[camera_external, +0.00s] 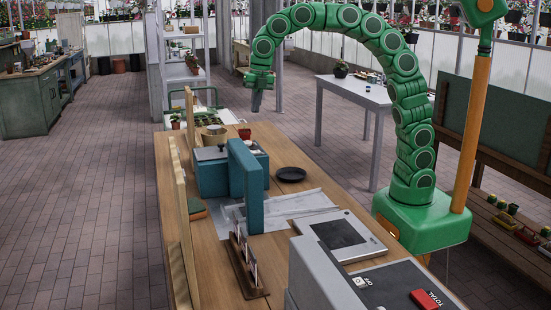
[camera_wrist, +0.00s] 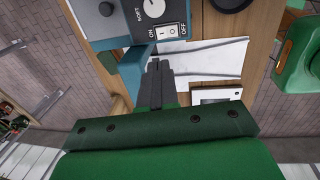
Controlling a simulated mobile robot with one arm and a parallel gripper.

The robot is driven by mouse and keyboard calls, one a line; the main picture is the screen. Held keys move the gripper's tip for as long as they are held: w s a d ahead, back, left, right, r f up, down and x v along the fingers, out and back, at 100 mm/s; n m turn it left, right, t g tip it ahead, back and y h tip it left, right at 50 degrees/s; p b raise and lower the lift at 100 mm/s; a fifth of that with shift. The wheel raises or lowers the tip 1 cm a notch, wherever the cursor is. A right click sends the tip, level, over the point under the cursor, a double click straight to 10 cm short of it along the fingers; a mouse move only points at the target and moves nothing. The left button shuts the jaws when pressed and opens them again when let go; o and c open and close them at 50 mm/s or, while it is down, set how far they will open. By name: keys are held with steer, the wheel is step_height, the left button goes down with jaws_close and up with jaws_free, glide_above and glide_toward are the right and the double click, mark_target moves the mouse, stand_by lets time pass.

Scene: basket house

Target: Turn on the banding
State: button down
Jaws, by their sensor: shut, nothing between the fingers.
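A teal machine (camera_external: 213,178) with a tall upright slab stands on the wooden table. It carries no readable "banding" label. In the wrist view its dark panel (camera_wrist: 186,8) has a white dial (camera_wrist: 152,8), a "SOFT" mark and a white rocker switch (camera_wrist: 167,31) between ON at left and OFF at right. I cannot tell which side is pressed. My gripper (camera_external: 257,102) hangs in the air above the table, beyond the machine in the external view. In the wrist view my gripper (camera_wrist: 160,64) is shut and empty, its tips just below the switch in the picture; contact does not show.
A dark round disc (camera_external: 291,174) and white sheets (camera_external: 300,203) lie beside the machine. A grey device (camera_external: 340,235), a wooden rack (camera_external: 246,262) and another OFF-labelled machine (camera_external: 325,275) stand nearer. Pots (camera_external: 213,134) stand at the far end. A wooden board (camera_external: 182,230) rises along the left edge.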

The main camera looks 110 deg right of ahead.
mark_target(254, 152)
steer(key=f, duration=0.4)
steer(key=w+f, duration=0.1)
steer(key=f, duration=0.4)
steer(key=w+f, duration=0.1)
steer(key=f, duration=0.3)
steer(key=shift+f, duration=0.4)
steer(key=shift+f, duration=0.1)
steer(key=shift+w+f, duration=0.1)
steer(key=shift+f, duration=0.05)
steer(key=shift+g, duration=0.3)
steer(key=shift+s, duration=0.25)
steer(key=shift+s+r, duration=0.2)
steer(key=shift+s, duration=0.4)
steer(key=shift+r, duration=0.15)
